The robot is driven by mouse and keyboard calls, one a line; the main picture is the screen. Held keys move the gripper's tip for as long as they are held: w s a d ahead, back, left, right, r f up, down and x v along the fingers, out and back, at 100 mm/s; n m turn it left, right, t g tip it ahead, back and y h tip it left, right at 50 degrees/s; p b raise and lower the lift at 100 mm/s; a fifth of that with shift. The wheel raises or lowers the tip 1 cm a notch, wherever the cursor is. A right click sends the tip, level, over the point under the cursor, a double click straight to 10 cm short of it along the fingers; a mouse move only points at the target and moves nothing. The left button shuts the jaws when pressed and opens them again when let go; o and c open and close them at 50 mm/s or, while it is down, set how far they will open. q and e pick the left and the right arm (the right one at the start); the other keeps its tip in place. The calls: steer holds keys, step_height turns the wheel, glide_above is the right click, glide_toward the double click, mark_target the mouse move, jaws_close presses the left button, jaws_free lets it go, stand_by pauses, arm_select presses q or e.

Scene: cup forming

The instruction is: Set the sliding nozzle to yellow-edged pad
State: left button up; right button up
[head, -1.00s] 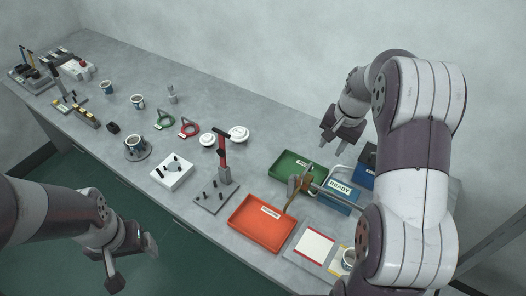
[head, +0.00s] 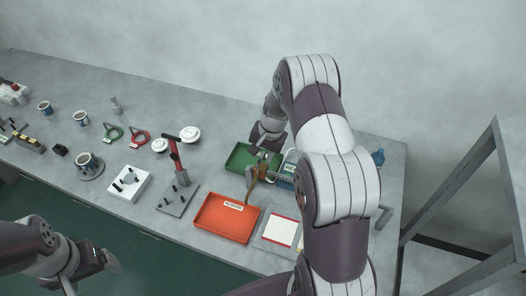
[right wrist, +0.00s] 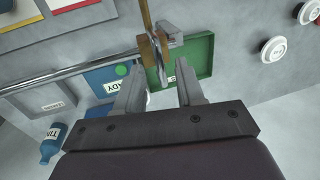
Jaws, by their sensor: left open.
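The sliding nozzle (head: 259,172) is a brass-coloured piece with a thin bent spout, on a metal rail between the green and orange trays. In the right wrist view the nozzle (right wrist: 151,48) stands just beyond my open right gripper (right wrist: 158,85), roughly in line with the gap between its fingers; contact is not clear. My right gripper (head: 267,141) is behind the nozzle in the head view. My left gripper (head: 85,272) is open and empty, off the table's front.
The red-edged pad (head: 283,232) lies right of the orange tray (head: 226,236). The green tray (head: 236,160) and blue READY tray (right wrist: 103,78) lie near the rail (right wrist: 70,77). A red-handled press (head: 175,155) stands left. Several cups and white lids are further left.

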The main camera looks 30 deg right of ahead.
steer(key=shift+c, duration=0.3)
jaws_close()
steer(key=s+d+b, duration=0.1)
steer(key=s+d, duration=0.4)
steer(key=s+d+b, duration=0.1)
steer(key=s+d, duration=0.4)
steer(key=s, duration=0.1)
steer(key=s+d+b, duration=0.2)
steer(key=s+d, duration=0.3)
steer(key=s, duration=0.1)
steer(key=shift+s, duration=0.25)
steer(key=shift+o, duration=0.3)
jaws_free()
